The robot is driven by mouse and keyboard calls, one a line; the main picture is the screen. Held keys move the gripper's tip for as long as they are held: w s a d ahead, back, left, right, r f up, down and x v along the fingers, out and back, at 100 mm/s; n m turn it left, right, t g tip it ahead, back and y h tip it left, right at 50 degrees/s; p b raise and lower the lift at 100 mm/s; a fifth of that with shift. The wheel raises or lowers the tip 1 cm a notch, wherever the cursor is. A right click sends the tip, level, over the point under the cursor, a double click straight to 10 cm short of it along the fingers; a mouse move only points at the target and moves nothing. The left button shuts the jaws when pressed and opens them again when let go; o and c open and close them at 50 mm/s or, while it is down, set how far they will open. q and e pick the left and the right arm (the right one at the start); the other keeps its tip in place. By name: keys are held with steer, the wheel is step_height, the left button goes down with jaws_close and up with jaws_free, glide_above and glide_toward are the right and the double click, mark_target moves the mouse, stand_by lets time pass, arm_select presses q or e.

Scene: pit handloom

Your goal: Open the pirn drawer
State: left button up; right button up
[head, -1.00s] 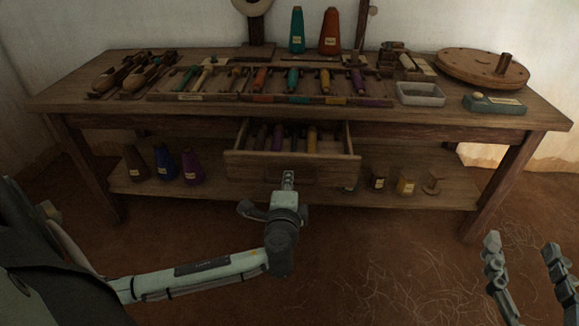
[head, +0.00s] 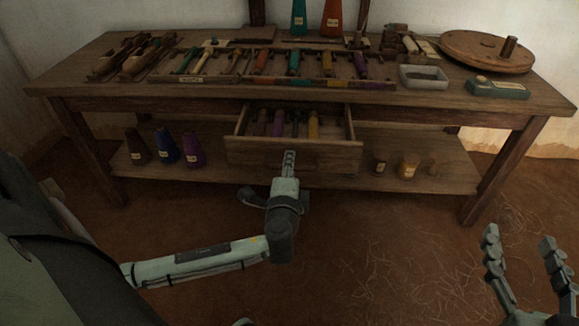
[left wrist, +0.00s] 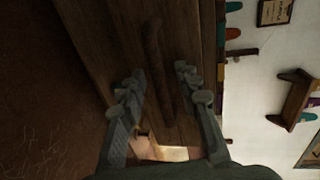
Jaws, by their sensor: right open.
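The pirn drawer (head: 335,158) stands pulled out under the middle of the table, with several coloured pirns (head: 313,124) visible inside. My left gripper (head: 289,160) is at the drawer's front, its fingertips overlapping the front panel in the head view. In the left wrist view, my left gripper's fingers (left wrist: 158,86) are spread apart. A dark wooden bar (left wrist: 154,55), apparently the drawer's handle, runs between them, with gaps visible on both sides. My right gripper (head: 519,240) is open and empty at the lower right, away from the table.
The tabletop (head: 75,75) holds shuttles, coloured pirns, a grey tray (head: 423,77) and a round wooden disc (head: 487,50). Cones (head: 167,147) and small jars (head: 409,167) stand on the lower shelf either side of the drawer. The floor in front is clear apart from loose threads.

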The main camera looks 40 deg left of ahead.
arm_select(q)
steer(key=shift+s, duration=0.1)
steer(key=v, duration=1.2)
steer(key=shift+f, duration=0.1)
